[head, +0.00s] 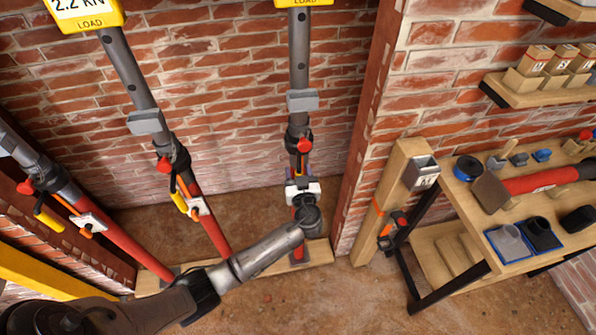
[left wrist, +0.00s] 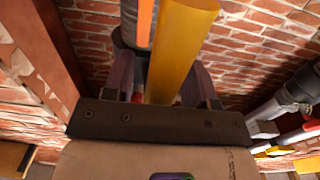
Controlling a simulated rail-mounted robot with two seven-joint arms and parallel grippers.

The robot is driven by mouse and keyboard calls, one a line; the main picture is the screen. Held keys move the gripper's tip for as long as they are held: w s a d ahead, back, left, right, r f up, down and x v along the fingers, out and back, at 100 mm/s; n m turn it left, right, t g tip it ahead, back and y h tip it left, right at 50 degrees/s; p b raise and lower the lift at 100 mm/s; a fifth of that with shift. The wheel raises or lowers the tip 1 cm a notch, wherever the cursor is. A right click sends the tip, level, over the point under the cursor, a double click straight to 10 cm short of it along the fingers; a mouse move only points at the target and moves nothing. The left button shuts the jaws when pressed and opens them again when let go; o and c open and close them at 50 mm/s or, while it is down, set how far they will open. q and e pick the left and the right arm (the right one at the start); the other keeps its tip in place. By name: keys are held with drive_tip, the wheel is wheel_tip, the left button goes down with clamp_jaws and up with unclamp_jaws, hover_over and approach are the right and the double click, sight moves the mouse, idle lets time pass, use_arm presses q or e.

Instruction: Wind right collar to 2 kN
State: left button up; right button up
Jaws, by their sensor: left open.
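The right prop (head: 298,60) stands upright against the brick wall. Its black collar with a red knob (head: 304,145) is just above my left gripper (head: 298,172). In the left wrist view a yellow handle (left wrist: 183,45) passes between the fingers of my left gripper (left wrist: 163,85), beside an orange strip (left wrist: 144,22). The gripper is open around the handle; whether a finger touches it is unclear. The right prop's yellow load display (head: 303,3) is cut off by the top edge, so its number is hidden. My right gripper is not in view.
The middle prop (head: 125,65), left of the right prop, has a display (head: 85,12) reading 2.2 kN. Another prop (head: 110,235) leans at far left. A wooden post (head: 390,200) and a workbench (head: 470,222) with a mallet (head: 490,192) stand at right.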

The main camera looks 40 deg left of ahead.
use_arm(q)
drive_tip(key=shift+w+a, duration=0.1)
drive_tip(key=shift+a, duration=0.05)
drive_tip(key=shift+c, duration=0.2)
clamp_jaws()
idle(0.3)
